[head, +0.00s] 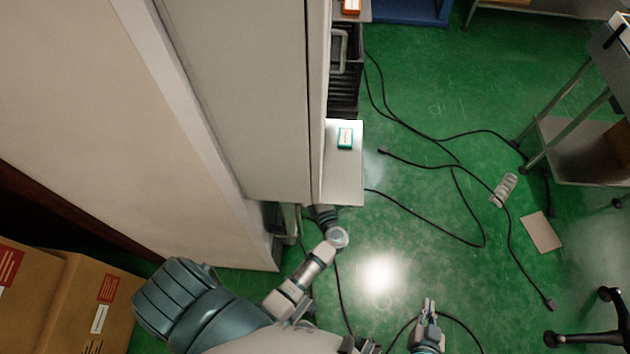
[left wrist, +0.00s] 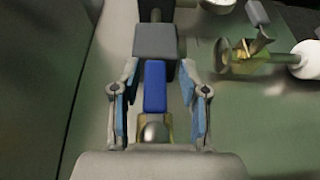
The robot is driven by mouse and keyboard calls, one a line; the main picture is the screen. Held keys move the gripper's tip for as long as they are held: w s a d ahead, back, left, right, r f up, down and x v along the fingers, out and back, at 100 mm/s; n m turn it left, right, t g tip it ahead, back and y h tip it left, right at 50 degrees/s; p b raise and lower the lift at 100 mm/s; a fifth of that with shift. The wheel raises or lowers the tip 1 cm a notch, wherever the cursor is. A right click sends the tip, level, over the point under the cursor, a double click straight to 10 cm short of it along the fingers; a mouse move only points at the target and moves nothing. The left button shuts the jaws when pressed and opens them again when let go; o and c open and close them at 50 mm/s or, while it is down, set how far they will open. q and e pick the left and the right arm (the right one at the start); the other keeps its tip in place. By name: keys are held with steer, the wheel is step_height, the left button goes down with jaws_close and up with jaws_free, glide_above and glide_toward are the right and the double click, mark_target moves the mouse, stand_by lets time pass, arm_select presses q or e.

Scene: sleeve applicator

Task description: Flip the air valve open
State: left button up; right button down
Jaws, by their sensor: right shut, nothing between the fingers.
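The air valve shows in the left wrist view as a blue lever (left wrist: 155,88) over a brass-coloured body, with a grey block just beyond it. My left gripper (left wrist: 159,88) is open, one finger on each side of the lever, with visible gaps on both sides. In the head view my left arm reaches to the lower end of the tall cabinet, where its gripper and the valve are largely hidden. My right gripper (head: 428,306) is shut and empty, low over the green floor and well away from the valve.
A brass fitting (left wrist: 245,56) with a white cylinder sits right of the lever. The tall cabinet (head: 240,90) and a pale shelf (head: 344,180) with a small green-and-white box (head: 345,138) stand by my left arm. Black cables (head: 440,165) cross the floor. Cartons (head: 90,305) stand lower left.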

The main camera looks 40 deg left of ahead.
arm_select(q)
steer(key=v, duration=0.7)
steer(key=shift+d, duration=0.15)
stand_by(0.3)
